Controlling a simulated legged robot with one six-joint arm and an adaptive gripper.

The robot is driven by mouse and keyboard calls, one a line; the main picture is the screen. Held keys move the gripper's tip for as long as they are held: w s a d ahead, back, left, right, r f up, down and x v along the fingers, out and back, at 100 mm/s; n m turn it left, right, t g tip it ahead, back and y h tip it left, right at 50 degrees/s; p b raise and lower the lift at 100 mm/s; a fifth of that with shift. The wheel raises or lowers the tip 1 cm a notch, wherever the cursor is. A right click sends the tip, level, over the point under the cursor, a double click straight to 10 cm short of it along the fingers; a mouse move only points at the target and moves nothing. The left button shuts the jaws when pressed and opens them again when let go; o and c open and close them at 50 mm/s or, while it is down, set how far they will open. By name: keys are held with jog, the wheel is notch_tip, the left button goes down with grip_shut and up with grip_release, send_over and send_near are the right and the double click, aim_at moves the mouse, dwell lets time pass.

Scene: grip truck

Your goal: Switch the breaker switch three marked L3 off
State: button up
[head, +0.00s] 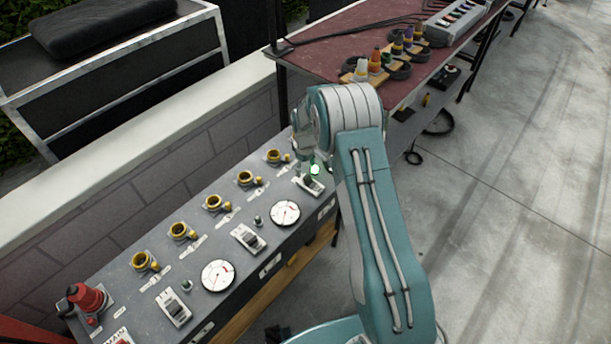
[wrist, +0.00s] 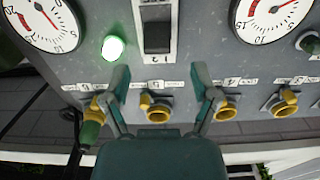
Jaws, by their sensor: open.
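A breaker switch (wrist: 157,35) with a black lever in a white frame is in the wrist view's top middle. Its label is upside down and I cannot read it surely. A bright green lamp (wrist: 113,47) glows beside it. This appears to be the switch (head: 308,186) farthest along the panel in the head view, partly behind my arm, with its lit lamp (head: 315,169). My gripper (wrist: 162,82) is open and empty, its fingers spread to either side below the switch frame in the wrist view. In the head view the fingers are mostly hidden behind my arm.
Two other switches (head: 248,238) (head: 173,307) have dark lamps beside them. Round gauges (head: 285,213) sit between switches. A low wall (head: 150,120) is behind the panel.

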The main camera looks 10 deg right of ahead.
aim_at(307, 176)
jog(key=f, duration=0.4)
jog(key=shift+d+f, duration=0.3)
jog(key=shift+f, duration=0.05)
jog(key=shift+a, duration=0.15)
jog(key=shift+c, duration=0.9)
grip_shut()
